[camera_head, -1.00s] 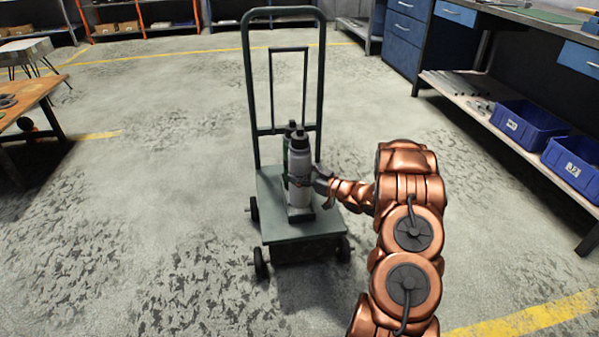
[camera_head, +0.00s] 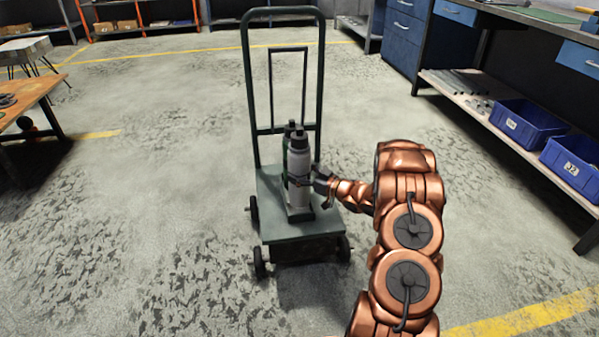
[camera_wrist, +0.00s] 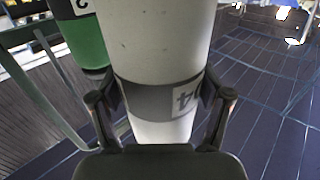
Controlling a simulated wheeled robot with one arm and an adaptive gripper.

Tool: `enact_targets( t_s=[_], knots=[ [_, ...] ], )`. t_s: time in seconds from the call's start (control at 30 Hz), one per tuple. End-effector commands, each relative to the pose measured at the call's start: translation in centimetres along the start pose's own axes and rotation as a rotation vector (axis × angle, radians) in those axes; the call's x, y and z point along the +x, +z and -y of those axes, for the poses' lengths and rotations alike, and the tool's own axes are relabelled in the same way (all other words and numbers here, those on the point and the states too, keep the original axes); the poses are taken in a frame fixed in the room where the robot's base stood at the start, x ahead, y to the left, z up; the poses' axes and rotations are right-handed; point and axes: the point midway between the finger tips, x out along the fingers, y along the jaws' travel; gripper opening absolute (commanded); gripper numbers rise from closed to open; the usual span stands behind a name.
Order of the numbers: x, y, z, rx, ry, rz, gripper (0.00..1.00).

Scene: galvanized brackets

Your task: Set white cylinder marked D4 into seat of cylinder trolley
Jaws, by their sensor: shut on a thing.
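The white cylinder (camera_head: 299,165) has a dark cap and stands upright over the front of the trolley's platform. In the wrist view the white cylinder (camera_wrist: 160,45) fills the middle, with a grey band and a label partly showing a 4. My gripper (camera_head: 318,184) reaches it from the right and is shut on it at the band; its fingers (camera_wrist: 162,100) press both sides. The cylinder trolley (camera_head: 275,238) is dark green, with a tall handle frame. The cylinder's foot is at a low green seat (camera_head: 301,217); I cannot tell whether it rests on the bottom.
A green cylinder (camera_wrist: 88,42) stands close behind the white one, left in the wrist view. A wooden table (camera_head: 30,98) is at left. A bench with blue bins (camera_head: 530,126) is at right. The floor around the trolley is clear.

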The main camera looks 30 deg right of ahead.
Motion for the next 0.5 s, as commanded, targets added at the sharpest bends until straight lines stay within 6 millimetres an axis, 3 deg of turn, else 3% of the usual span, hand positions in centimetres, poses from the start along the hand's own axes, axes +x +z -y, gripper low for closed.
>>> enact_targets(
  t_s=[0.5],
  knots=[
    [0.02, 0.03, -0.11, -0.003, 0.001, -0.005, 0.07]
  ],
)
